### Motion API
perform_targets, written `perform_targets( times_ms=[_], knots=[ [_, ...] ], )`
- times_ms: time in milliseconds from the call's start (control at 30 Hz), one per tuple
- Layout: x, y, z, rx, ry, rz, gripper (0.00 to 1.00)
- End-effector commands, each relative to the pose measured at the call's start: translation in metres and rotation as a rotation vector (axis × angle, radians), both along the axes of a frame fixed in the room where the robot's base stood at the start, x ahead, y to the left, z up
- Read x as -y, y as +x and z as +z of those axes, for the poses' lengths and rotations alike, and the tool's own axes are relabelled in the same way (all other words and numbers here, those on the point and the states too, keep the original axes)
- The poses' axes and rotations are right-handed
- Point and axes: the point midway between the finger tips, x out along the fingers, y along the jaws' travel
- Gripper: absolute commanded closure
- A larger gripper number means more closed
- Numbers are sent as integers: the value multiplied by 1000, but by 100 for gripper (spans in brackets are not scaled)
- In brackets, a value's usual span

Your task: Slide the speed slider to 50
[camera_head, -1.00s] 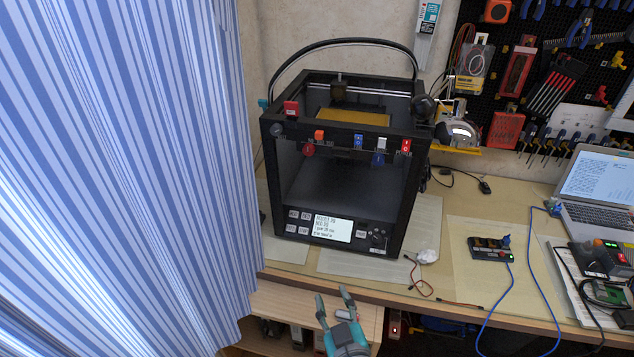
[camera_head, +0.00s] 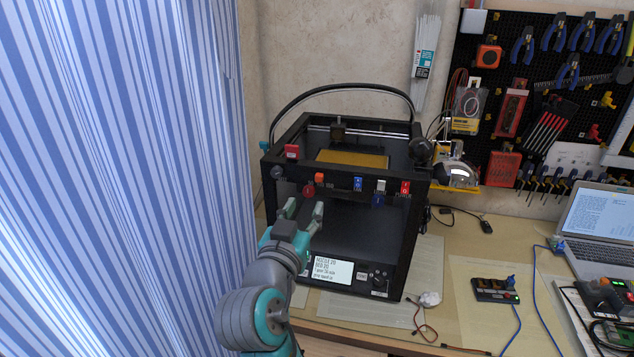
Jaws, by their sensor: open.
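The black 3D printer (camera_head: 415,240) stands on the bench. Its upper front beam carries small controls: an orange one (camera_head: 319,178), a blue one (camera_head: 358,184), a white one (camera_head: 381,185), a red one (camera_head: 405,187), a red knob (camera_head: 308,191) and a dark blue knob (camera_head: 378,201). Labels are too small to read, so I cannot tell which is the speed slider. My gripper (camera_head: 304,211) is open and empty, pointing up just below the red knob and orange control; contact cannot be told. My arm hides the lower left of the printer's front panel; its lit display (camera_head: 333,270) shows.
A blue striped curtain (camera_head: 120,180) hangs close on the left. A pegboard with tools (camera_head: 545,90) covers the right wall. The bench (camera_head: 450,245) holds a small dark box (camera_head: 493,290), cables and a laptop (camera_head: 605,230) to the right.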

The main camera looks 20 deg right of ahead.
Motion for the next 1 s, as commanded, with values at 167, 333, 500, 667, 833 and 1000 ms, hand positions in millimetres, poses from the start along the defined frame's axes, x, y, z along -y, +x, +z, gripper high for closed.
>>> perform_targets(
  times_ms=[167,333,500,667,833,1000],
  knots=[
    [8,11,1,1,2,-6,56],
    [24,34,1,1,2,-7,56],
    [41,59,1,0,2,-5,56],
    [53,77,1,0,2,-4,56],
    [59,87,1,1,1,-3,56],
    [60,89,1,1,2,-2,56]
  ],
)
